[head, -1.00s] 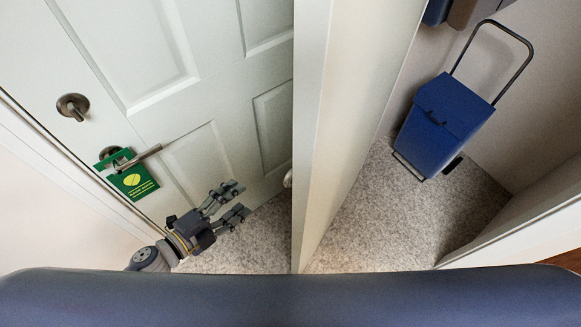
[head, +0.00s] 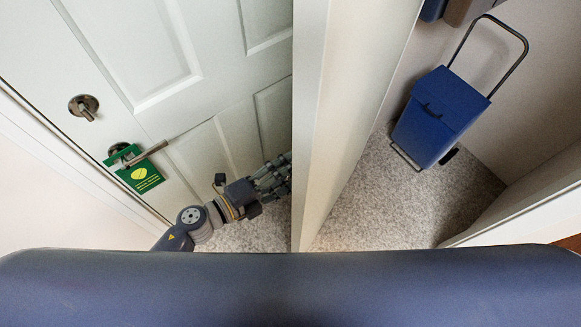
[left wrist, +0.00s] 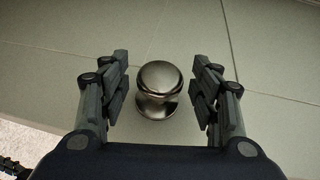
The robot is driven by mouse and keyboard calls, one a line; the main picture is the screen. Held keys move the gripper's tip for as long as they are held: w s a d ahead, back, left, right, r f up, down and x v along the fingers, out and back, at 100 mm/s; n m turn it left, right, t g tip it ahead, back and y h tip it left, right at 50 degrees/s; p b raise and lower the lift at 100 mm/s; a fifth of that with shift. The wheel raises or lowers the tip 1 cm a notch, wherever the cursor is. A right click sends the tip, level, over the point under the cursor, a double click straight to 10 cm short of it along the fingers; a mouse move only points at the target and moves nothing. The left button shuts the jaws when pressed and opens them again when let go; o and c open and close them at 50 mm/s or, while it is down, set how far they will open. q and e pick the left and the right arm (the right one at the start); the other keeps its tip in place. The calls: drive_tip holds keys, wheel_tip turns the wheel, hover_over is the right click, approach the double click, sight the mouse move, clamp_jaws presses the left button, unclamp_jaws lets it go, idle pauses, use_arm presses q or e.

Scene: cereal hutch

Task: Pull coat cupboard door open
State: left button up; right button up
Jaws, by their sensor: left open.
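The coat cupboard door (head: 318,140) stands open in the head view, seen nearly edge-on as a tall pale panel. Its round dark metal knob (left wrist: 158,85) shows in the left wrist view, on a flat grey-green face. My left gripper (head: 284,172) is close to the door's left side in the head view, where it hides the knob. In the left wrist view its two fingers (left wrist: 160,98) are open, one on each side of the knob, with gaps on both sides. My right gripper is in neither view.
A white panelled door (head: 170,60) with a lever handle and a green hanging sign (head: 140,176) stands at the left. A blue wheeled trolley (head: 437,115) stands in the cupboard at the right. Speckled carpet (head: 395,215) around it is clear.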

use_arm(q)
drive_tip(key=shift+w+d, duration=0.35)
drive_tip(key=shift+d, duration=0.15)
drive_tip(key=shift+f, duration=0.1)
clamp_jaws()
drive_tip(key=w+a+m+g+h+b, duration=0.2)
drive_tip(key=w+a+m+g+b, duration=0.1)
drive_tip(key=w+a+b, duration=0.5)
drive_tip(key=w+a, duration=0.2)
drive_tip(key=a, duration=0.1)
drive_tip(key=shift+w+g+b, duration=0.25)
drive_tip(key=shift+g+b, duration=0.05)
drive_tip(key=shift+g, duration=0.1)
drive_tip(key=shift+f, duration=0.1)
